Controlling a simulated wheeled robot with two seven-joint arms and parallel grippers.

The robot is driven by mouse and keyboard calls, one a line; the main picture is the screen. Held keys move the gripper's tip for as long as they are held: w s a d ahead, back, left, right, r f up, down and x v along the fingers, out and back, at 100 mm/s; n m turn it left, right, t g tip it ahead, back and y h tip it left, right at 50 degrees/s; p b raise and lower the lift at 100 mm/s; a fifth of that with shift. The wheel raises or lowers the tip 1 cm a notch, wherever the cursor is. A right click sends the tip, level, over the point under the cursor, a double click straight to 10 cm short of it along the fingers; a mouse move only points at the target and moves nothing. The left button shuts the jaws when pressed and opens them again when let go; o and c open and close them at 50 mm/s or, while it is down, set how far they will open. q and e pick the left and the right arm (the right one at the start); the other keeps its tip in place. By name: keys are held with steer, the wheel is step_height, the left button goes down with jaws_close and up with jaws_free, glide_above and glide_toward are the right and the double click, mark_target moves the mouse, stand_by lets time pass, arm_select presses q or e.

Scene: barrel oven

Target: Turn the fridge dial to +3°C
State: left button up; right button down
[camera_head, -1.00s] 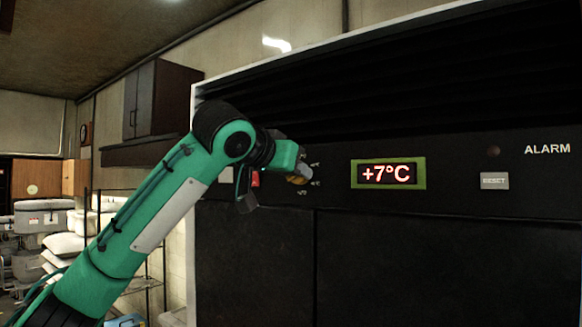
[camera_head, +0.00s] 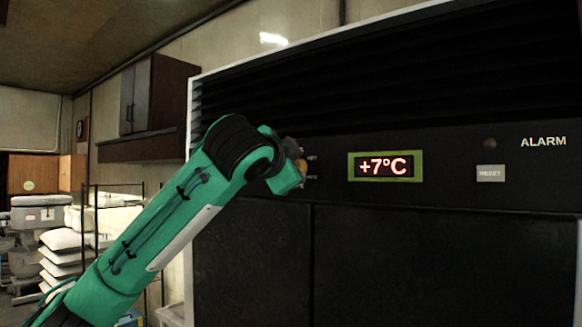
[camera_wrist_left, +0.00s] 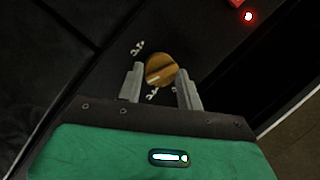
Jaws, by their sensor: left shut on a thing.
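The fridge's dark front panel (camera_head: 450,180) carries a display (camera_head: 385,167) that reads +7°C. The dial is a round, brass-coloured knob (camera_wrist_left: 161,69), with white markings around it that I cannot read. In the head view only a small orange part of the dial (camera_head: 301,166) shows beside my wrist. My left gripper (camera_wrist_left: 161,75) is shut on the dial, one grey finger on each side. My left arm comes in from the lower left of the head view, and its wrist hides most of the gripper. My right gripper is not in view.
A red light (camera_wrist_left: 248,16) glows in the wrist view. A wall cabinet (camera_head: 160,95), a wire rack and white sacks stand at the left.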

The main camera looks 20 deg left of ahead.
arm_select(q)
steer(key=shift+f+m, duration=0.3)
steer(key=shift+m, duration=0.3)
steer(key=shift+d, duration=0.1)
steer(key=o, duration=1)
steer(key=shift+r, duration=0.1)
steer(key=s+b, duration=0.2)
steer(key=s, duration=0.2)
steer(key=s+b, duration=0.2)
steer(key=s, duration=0.3)
steer(key=s+a+b, duration=0.1)
steer(key=s+b, duration=0.1)
steer(key=s, duration=0.2)
steer(key=shift+s+r, duration=0.35)
steer(key=shift+r, duration=0.05)
